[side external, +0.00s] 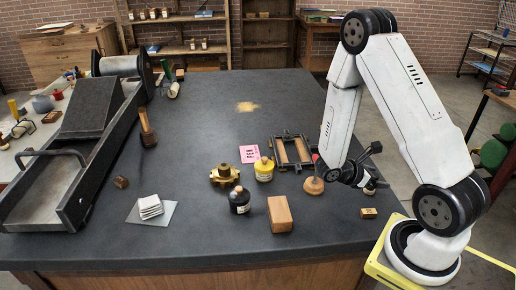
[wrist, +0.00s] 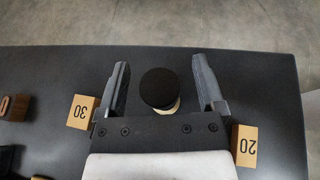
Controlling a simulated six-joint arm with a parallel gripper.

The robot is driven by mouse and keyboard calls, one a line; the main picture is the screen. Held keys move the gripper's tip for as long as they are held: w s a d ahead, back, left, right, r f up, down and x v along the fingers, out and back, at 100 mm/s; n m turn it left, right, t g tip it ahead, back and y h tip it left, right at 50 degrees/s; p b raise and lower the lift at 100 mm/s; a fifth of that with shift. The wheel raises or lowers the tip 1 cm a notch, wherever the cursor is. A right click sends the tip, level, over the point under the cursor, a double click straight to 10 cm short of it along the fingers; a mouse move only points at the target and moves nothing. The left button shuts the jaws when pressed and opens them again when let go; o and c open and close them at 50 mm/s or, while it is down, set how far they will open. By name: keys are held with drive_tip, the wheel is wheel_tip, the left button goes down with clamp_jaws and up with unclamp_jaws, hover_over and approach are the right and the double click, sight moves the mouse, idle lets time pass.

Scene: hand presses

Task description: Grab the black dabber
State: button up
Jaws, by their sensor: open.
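The black dabber (wrist: 159,88) shows in the wrist view as a round black top over a cream-coloured lower part. It stands between the two fingers of my gripper (wrist: 163,78), with a gap on each side. My gripper is open, and neither finger appears to touch it. In the side view my gripper (side external: 374,165) is low over the right part of the dark table. The dabber (side external: 370,188) is partly hidden there by the gripper.
Wooden blocks marked 30 (wrist: 82,112) and 20 (wrist: 245,146) lie outside the fingers. A round wooden knob (side external: 313,186), a wooden block (side external: 280,214), a black bottle (side external: 239,200) and a yellow bottle (side external: 264,170) stand to the left. The table edge is close.

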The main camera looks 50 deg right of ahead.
drive_tip(key=shift+s+d+f, duration=0.15)
drive_tip(key=shift+s+d, duration=0.15)
drive_tip(key=shift+d, duration=0.05)
idle(0.3)
clamp_jaws()
